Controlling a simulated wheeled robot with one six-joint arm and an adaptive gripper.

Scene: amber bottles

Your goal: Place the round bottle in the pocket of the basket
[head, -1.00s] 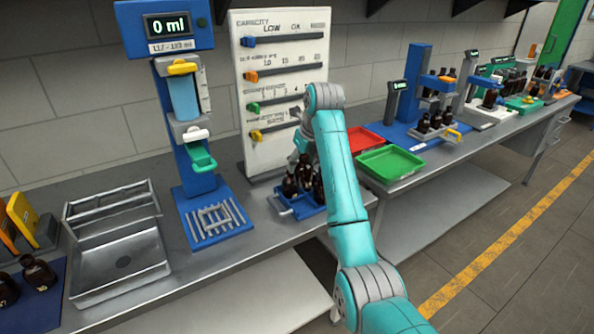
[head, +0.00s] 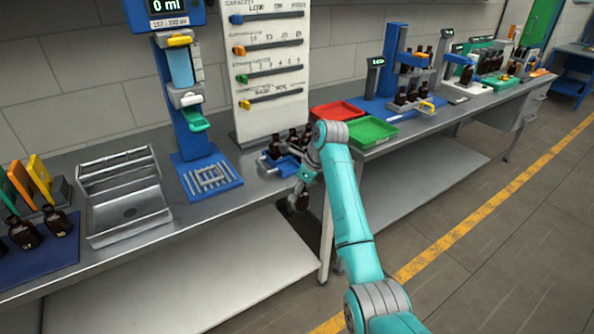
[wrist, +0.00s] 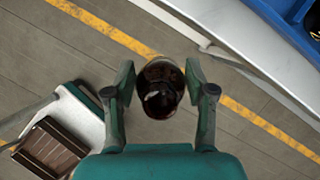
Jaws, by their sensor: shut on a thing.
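My gripper (wrist: 161,82) is shut on a dark amber bottle (wrist: 161,98), which sits between its two green fingers and looks round from above. In the head view the held bottle (head: 301,203) hangs below my gripper (head: 304,183), in front of the bench edge and over the floor. The blue basket (head: 281,168) stands on the bench just behind it, with several dark bottles (head: 291,140) in it. Part of the basket (wrist: 292,9) shows at the top right of the wrist view. Its pockets are largely hidden by my arm and the bottles.
The steel bench edge (wrist: 232,42) runs close by. Green (head: 372,131) and red (head: 335,111) trays lie right of the basket. The floor below is open.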

